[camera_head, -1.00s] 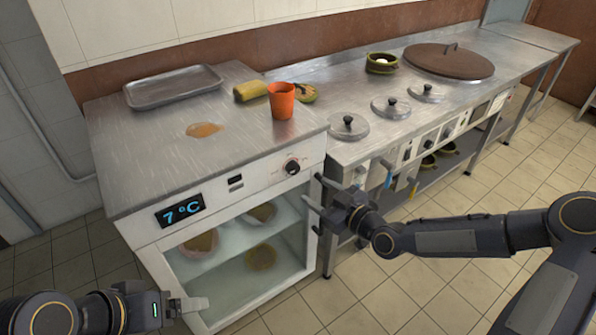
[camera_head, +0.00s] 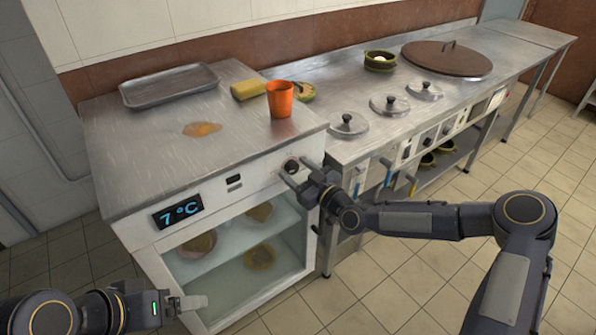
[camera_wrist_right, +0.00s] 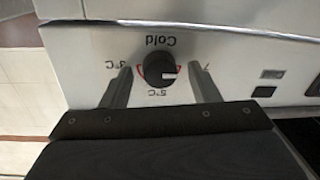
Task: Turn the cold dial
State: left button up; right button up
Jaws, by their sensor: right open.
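The cold dial (camera_head: 291,166) is a round black knob on the white front panel of the cooler (camera_head: 250,182). In the right wrist view the dial (camera_wrist_right: 159,68) appears upside down, with "Cold" and temperature marks around it and a pale pointer. My right gripper (camera_head: 292,172) is open at the panel. Its two fingers (camera_wrist_right: 162,88) stand on either side of the dial, apart from it. A blue display (camera_head: 178,211) reads 7 °C. My left gripper (camera_head: 188,304) is low at the left, in front of the cooler; its finger gap is unclear.
An orange cup (camera_head: 280,98) stands on the cooler top above the dial. A metal tray (camera_head: 168,86), a yellow item (camera_head: 248,89) and an orange spill (camera_head: 202,129) are also there. The tiled floor (camera_head: 390,290) is open.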

jog(key=c, duration=1)
jog(key=shift+o, duration=0.2)
jog(key=shift+f+m+b, duration=0.25)
jog(key=shift+m+b, duration=0.25)
jog(key=shift+b, duration=0.35)
jog(key=m+b, duration=0.5)
jog(key=shift+f+b, duration=0.15)
jog(key=shift+b, duration=0.2)
jog(key=m+b, duration=0.2)
jog(key=m, duration=0.1)
jog(key=shift+t, duration=0.3)
jog(key=m+b, duration=0.2)
jog(key=m, duration=0.1)
jog(key=shift+m+t+b, duration=0.3)
jog(key=shift+m+b, duration=0.1)
jog(key=m+b, duration=0.1)
jog(key=m, duration=0.2)
jog(key=shift+m+b, duration=0.3)
jog(key=shift+b, duration=0.1)
jog(key=shift+m+t+h+b, duration=0.3)
jog(key=shift+m+b, duration=0.15)
jog(key=shift+m, duration=0.65)
